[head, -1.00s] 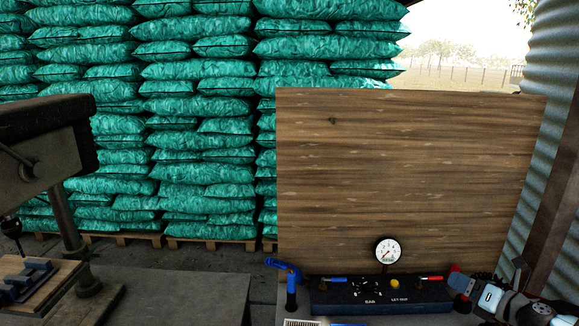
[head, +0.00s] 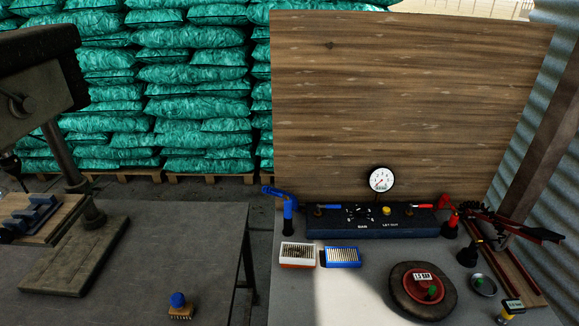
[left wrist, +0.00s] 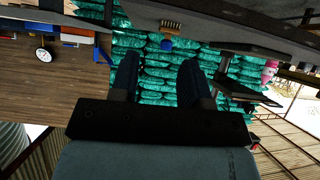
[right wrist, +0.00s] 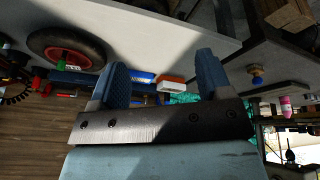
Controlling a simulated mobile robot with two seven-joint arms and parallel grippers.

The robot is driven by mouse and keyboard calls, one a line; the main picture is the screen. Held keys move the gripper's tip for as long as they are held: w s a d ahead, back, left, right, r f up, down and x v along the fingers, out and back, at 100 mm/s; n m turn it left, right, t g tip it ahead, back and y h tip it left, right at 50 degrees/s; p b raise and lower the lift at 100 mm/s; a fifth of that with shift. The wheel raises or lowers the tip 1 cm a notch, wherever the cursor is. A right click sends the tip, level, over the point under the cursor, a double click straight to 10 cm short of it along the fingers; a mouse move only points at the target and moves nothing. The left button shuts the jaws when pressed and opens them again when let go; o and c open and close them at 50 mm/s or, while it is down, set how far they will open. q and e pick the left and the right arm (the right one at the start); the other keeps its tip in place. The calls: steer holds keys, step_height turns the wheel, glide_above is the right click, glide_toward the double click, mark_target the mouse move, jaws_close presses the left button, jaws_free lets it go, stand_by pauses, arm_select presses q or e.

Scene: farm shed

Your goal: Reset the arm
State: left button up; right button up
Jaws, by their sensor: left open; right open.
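My left gripper (left wrist: 159,68) shows only in the left wrist view, with its two fingers apart and nothing between them. Beyond it are the underside of a table and stacked green bags. My right gripper (right wrist: 162,70) shows only in the right wrist view, fingers apart and empty. Beyond it lie a wheel (right wrist: 68,48) and small boxes on the bench. Neither gripper shows in the head view, and no arm crosses the benches there.
In the head view, a bench (head: 290,290) carries a gauge panel (head: 370,223), a wheel (head: 423,290), an orange-white box (head: 298,254) and a blue box (head: 341,256). The left table (head: 205,240) holds a blue-knobbed brush (head: 178,303) and a drill press (head: 35,70). A wooden board (head: 400,100) stands behind.

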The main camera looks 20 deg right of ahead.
arm_select(q)
step_height(320, 180, down, 12)
steer(key=w+d+h+b, duration=0.1)
steer(key=w+d+b, duration=0.1)
steer(key=b, duration=2.1)
arm_select(e)
steer(key=w+a+f+t+y, duration=0.1)
steer(key=w+a+f+t, duration=0.15)
steer(key=f, duration=0.55)
steer(key=w+a+f+t+y, duration=0.2)
steer(key=a+f, duration=0.2)
steer(key=f, duration=0.4)
steer(key=w+a+f+t+y, duration=0.1)
steer(key=w+a+f+t, duration=0.2)
steer(key=f, duration=0.6)
arm_select(q)
step_height(320, 180, up, 18)
steer(key=s+a+y+p, duration=0.1)
steer(key=s+a+p, duration=0.1)
steer(key=p, duration=2.7)
steer(key=shift+a+r+p, duration=0.15)
steer(key=shift+r+p, duration=0.05)
steer(key=shift+p, duration=0.15)
arm_select(e)
step_height(320, 180, up, 19)
steer(key=s+d, duration=0.1)
steer(key=s, duration=0.1)
steer(key=shift+s+d+f+n+h, duration=0.2)
steer(key=shift+s+d+n+h, duration=0.05)
steer(key=shift+n+h, duration=0.05)
